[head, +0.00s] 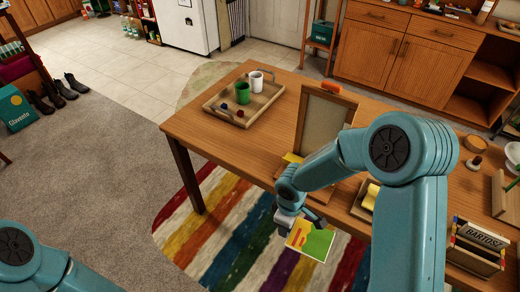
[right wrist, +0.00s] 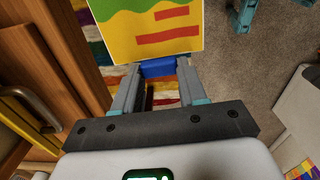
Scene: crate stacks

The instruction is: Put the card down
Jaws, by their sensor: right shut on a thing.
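The card (head: 311,240) is yellow with a green shape and red marks. My right gripper (head: 297,222) is shut on its edge and holds it in front of the table's near edge, above the striped rug. In the right wrist view the card (right wrist: 150,30) stands out beyond the fingertips of the gripper (right wrist: 158,72), with a blue strip between them. The wooden table (head: 220,140) is behind the card. My left arm shows only in part at the bottom left; its gripper is out of view.
A wooden tray (head: 212,104) on the table holds a green cup (head: 242,94), a white mug (head: 257,82) and small dark things. A framed board (head: 325,125) stands behind my right arm. The table's left front is bare.

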